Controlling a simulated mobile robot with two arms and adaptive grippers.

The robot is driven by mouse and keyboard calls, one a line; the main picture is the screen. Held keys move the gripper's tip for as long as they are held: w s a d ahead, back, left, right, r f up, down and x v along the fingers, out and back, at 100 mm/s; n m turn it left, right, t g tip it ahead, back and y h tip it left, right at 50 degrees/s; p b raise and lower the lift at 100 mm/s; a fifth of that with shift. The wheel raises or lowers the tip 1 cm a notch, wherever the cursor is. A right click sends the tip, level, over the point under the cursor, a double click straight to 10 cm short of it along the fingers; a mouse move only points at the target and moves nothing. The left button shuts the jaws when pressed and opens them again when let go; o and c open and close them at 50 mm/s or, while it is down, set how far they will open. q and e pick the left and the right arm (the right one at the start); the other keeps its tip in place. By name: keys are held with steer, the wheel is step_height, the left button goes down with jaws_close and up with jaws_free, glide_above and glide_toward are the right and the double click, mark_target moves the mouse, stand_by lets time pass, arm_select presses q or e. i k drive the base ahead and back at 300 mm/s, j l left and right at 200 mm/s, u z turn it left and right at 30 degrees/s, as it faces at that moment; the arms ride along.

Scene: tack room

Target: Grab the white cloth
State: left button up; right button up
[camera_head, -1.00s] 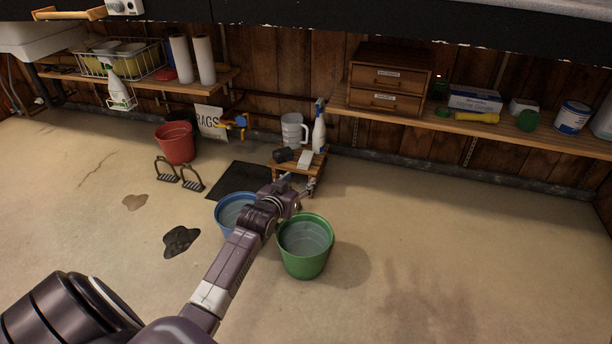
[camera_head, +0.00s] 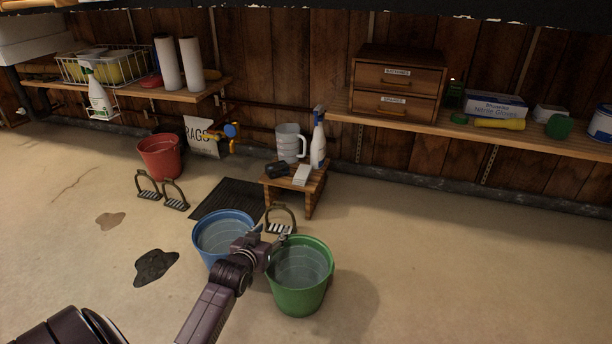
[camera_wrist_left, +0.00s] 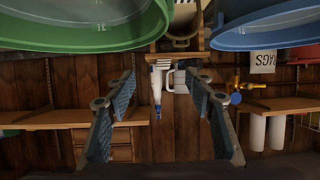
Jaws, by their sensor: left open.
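A small white folded thing (camera_head: 302,175), which may be the white cloth, lies on top of a low wooden stool (camera_head: 310,200). A black object (camera_head: 277,170) lies beside it on the stool. My left gripper (camera_head: 270,235) is open and empty, over the gap between the blue bucket (camera_head: 222,235) and the green bucket (camera_head: 300,280). It is in front of the stool and apart from it. My right gripper is not in view.
Both buckets hold water. A metal stirrup (camera_head: 281,220) stands between gripper and stool. A clear jug (camera_head: 290,143) and a white spray bottle (camera_head: 318,145) are at the stool's back. A rags bag (camera_head: 201,138) is by the wall. The floor at right is clear.

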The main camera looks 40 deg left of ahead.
mark_target(303, 173)
steer(key=i+j, duration=0.3)
steer(key=i, duration=0.2)
steer(key=i+j, duration=0.3)
steer(key=i, duration=0.25)
